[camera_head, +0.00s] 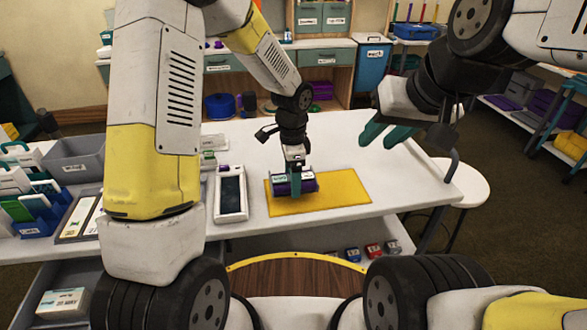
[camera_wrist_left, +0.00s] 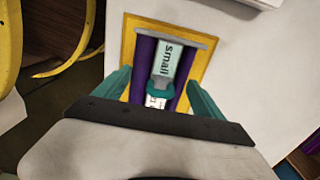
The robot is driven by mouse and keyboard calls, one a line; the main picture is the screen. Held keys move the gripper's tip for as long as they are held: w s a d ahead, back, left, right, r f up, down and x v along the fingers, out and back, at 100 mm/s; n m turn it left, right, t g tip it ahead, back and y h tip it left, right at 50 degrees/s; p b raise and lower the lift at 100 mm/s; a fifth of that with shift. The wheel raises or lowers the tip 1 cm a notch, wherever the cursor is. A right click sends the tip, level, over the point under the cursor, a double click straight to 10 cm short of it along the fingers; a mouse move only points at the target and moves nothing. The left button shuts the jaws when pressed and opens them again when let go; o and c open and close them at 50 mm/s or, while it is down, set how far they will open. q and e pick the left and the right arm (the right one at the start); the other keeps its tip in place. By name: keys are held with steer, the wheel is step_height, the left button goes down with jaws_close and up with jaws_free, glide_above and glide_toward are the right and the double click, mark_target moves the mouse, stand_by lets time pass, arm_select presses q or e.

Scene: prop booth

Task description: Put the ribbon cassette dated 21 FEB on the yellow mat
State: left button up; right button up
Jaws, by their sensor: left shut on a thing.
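A purple ribbon cassette (camera_head: 308,183) is at the left part of the yellow mat (camera_head: 345,192). My left gripper (camera_head: 295,187) points down over the mat and is shut on this cassette. In the left wrist view the cassette (camera_wrist_left: 145,62) lies between the teal fingers of the left gripper (camera_wrist_left: 162,95), with the mat (camera_wrist_left: 130,28) around it. Its label reads "small"; I cannot read a date. I cannot tell whether it rests on the mat or is just above it. My right gripper (camera_head: 388,132) is open and empty, above the table's right side.
The white table (camera_head: 390,180) is clear right of the mat. A dark-screened device (camera_head: 231,192) lies left of the mat. A grey bin (camera_head: 75,158) and blue racks of cards (camera_head: 40,215) stand at the left. A white round stool (camera_head: 465,185) is at the right.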

arm_select(q)
steer(key=shift+w+f, duration=0.3)
steer(key=shift+f, duration=1.5)
steer(key=o, duration=1.5)
steer(key=shift+f, duration=0.1)
